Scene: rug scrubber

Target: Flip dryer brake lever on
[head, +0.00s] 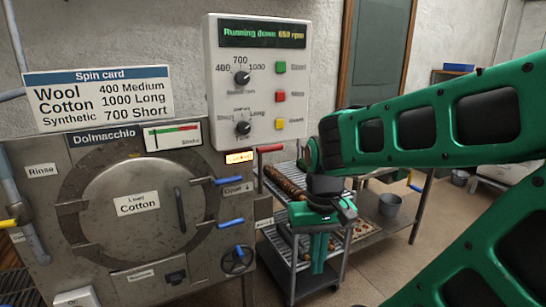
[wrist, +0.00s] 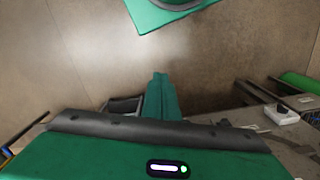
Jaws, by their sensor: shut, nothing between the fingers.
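The dryer (head: 60,225) is a steel machine at the left of the head view with a round door (head: 137,236) labelled Cotton. A red-handled lever (head: 270,148) sticks out at its upper right, beside a lit orange label (head: 239,157) too small to read surely; I cannot tell if this is the brake lever. A blue lever (head: 229,181) sits below it near an Open label, and another blue lever (head: 230,223) is lower. My gripper (head: 318,255) points down, right of the dryer and apart from the levers. Its green fingers are shut and empty, also in the wrist view (wrist: 160,95).
The control panel (head: 258,90) above the dryer shows "Running down" and an rpm figure. A wire cart (head: 290,215) with rolled items stands behind my gripper. A metal table (head: 390,225) with a bucket (head: 390,204) is farther back. Some floor at right is clear.

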